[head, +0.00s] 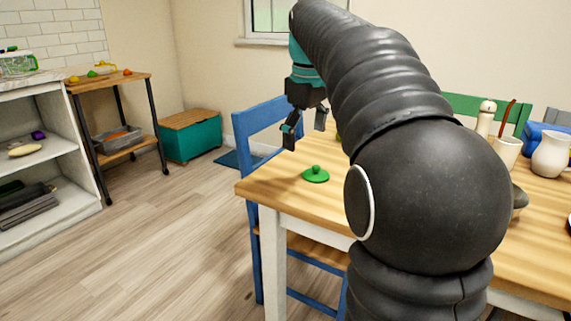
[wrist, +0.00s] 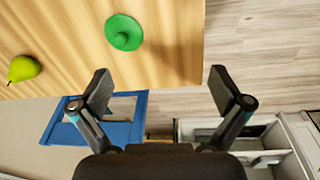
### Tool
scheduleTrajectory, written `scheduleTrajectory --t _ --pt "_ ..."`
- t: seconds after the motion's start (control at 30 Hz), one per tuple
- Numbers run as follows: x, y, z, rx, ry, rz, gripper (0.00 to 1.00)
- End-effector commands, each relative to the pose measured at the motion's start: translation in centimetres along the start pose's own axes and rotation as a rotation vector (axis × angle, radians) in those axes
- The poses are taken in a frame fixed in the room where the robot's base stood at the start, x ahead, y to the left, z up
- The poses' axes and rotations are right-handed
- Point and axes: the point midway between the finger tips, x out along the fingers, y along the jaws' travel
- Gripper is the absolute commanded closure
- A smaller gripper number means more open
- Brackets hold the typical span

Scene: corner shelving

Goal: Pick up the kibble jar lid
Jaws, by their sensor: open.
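The kibble jar lid (head: 316,175) is a green disc with a round knob on top. It lies knob up on the wooden table (head: 285,194), near the left corner, and it also shows in the wrist view (wrist: 124,33) at the upper left. My gripper (head: 305,140) is above the table's left edge, higher than the lid and a little to its left in the head view. In the wrist view my gripper (wrist: 165,92) has its two fingers spread wide with nothing between them. The lid is apart from both fingers.
A blue chair (head: 262,122) stands at the table's left edge, close below my gripper. A green pear (wrist: 24,68) lies on the table in the wrist view. A pepper mill (head: 485,118) and a pitcher (head: 552,153) stand farther right. My arm hides the table's middle.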

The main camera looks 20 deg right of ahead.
Motion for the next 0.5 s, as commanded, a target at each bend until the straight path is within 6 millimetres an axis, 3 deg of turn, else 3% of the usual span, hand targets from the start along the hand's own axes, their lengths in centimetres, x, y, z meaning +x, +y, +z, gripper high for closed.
scheduleTrajectory --t 0.03,0.2,0.5 --pt "-0.7 1.8 -0.8 -0.025 -0.017 -0.014 0.00" --pt "-1.6 5.5 -1.9 -0.110 -0.058 -0.057 0.00" --pt "-1.5 7.7 -2.3 -0.172 -0.083 -0.091 0.00"
